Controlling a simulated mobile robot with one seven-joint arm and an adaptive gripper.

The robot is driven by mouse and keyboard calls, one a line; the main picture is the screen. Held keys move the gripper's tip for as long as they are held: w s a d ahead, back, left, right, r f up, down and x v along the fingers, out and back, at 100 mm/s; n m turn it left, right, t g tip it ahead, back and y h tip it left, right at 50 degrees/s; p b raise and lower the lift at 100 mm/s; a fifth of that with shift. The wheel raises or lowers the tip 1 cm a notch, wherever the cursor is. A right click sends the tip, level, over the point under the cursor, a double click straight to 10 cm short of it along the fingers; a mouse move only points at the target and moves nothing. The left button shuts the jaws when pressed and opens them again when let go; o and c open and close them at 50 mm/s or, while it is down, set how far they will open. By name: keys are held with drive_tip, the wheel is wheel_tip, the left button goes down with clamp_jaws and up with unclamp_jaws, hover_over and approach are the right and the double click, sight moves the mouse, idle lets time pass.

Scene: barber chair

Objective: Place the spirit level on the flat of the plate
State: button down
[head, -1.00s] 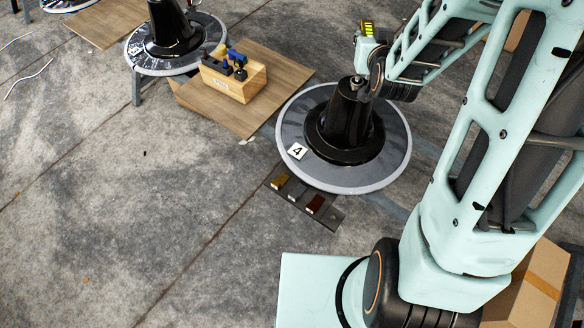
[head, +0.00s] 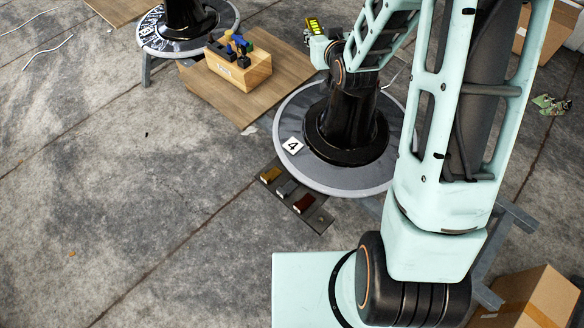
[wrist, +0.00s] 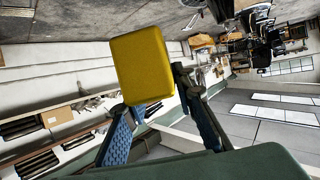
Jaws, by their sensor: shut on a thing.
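The spirit level (head: 314,25) is a small yellow block, held up above and behind the black column in the head view. My gripper (head: 318,36) is shut on it. In the wrist view the yellow level (wrist: 143,65) sits between the blue-padded fingers (wrist: 158,118), its broad face towards the camera. The plate (head: 340,181) is a round grey disc with a pale rim, marked with a "4" tag (head: 292,146). A black column (head: 350,120) rises from its middle. The level is clear of the plate. My arm covers part of the plate's right side.
A wooden tool box (head: 238,76) stands on a brown board (head: 285,80) behind left. A dark strip with several coloured blocks (head: 286,188) lies in front of the plate. Another round base (head: 160,45) stands further back. A cardboard box (head: 535,300) is at lower right. The left floor is open.

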drive_tip(key=w+a+f+n+g+y+b, duration=0.15)
drive_tip(key=a+f+b, duration=0.5)
drive_tip(key=f, duration=0.75)
drive_tip(key=a+f+n+g+y+b, duration=0.1)
drive_tip(key=a+f+n+y+b, duration=0.2)
drive_tip(key=a+f+b, duration=0.75)
drive_tip(key=w+a+f+n+g+y+b, duration=0.1)
drive_tip(key=f+n+y+b, duration=0.2)
drive_tip(key=f, duration=1.4)
drive_tip(key=shift+m, duration=0.25)
drive_tip(key=s+d+f+b, duration=0.1)
drive_tip(key=s+d+f, duration=0.1)
drive_tip(key=d+f, duration=0.1)
drive_tip(key=s+d+f+b, duration=0.1)
drive_tip(key=s+d+f, duration=0.1)
drive_tip(key=d+f, duration=0.1)
drive_tip(key=s+d+f+b, duration=0.1)
drive_tip(key=s+d+f, duration=0.2)
drive_tip(key=d, duration=0.1)
drive_tip(key=shift+d+f, duration=0.25)
drive_tip(key=shift+d, duration=0.1)
drive_tip(key=shift+s+d+f, duration=0.15)
drive_tip(key=shift+f, duration=0.15)
drive_tip(key=shift+d+f+b, duration=0.2)
drive_tip(key=shift+f+b, duration=0.3)
drive_tip(key=shift+f, duration=1.1)
